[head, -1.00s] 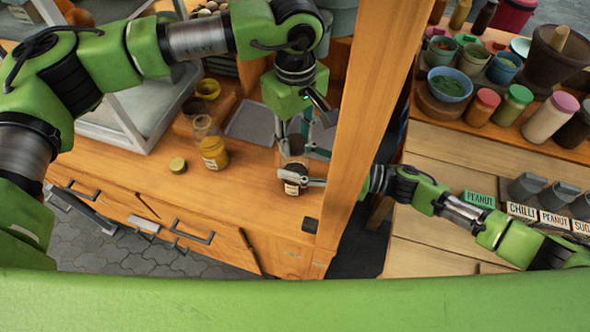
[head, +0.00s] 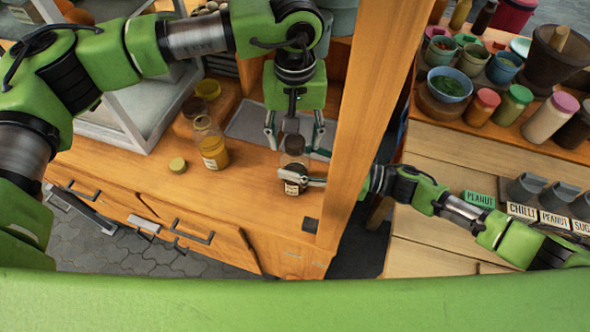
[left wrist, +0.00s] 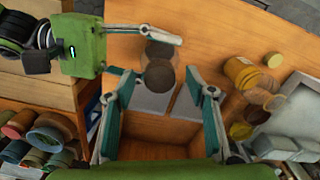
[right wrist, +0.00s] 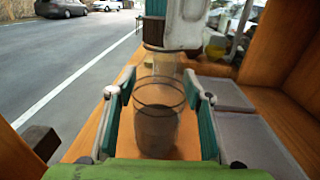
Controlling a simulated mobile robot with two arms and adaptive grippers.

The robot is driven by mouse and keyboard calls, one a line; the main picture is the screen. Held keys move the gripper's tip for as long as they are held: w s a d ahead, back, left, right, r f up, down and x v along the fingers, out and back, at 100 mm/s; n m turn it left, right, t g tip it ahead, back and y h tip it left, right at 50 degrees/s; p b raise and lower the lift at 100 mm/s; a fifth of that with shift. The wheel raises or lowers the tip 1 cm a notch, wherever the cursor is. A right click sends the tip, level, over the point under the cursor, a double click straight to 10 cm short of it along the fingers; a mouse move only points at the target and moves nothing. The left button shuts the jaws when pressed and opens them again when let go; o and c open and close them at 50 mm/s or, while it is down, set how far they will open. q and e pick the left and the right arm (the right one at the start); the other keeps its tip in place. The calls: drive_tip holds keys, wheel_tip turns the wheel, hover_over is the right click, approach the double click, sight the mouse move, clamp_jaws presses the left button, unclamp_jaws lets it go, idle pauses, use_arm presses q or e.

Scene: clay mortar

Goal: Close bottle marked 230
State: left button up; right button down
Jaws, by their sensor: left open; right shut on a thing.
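A glass bottle with dark contents and a pale label (head: 292,184) stands on the wooden counter; the number on it is too small to read. My right gripper (head: 308,181) is shut on it from the right. In the right wrist view the bottle (right wrist: 158,125) is upright between the fingers. A dark round lid (head: 294,143) shows at the bottle's top, also in the left wrist view (left wrist: 160,50). It seems to sit on the neck; I cannot tell how tightly. My left gripper (head: 295,137) is open above the bottle, its fingers apart on either side of the lid.
A bottle with yellow contents (head: 213,152) stands to the left, with a loose yellow lid (head: 177,165) beside it. A grey tray (head: 250,122) lies behind. A wooden post (head: 365,120) rises just right of the bottle. The counter's front is clear.

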use_arm(q)
wheel_tip(320, 180, up, 12)
drive_tip(key=shift+f, duration=0.15)
idle(0.3)
use_arm(e)
drive_tip(key=c, duration=1)
unclamp_jaws()
drive_tip(key=v, duration=1.2)
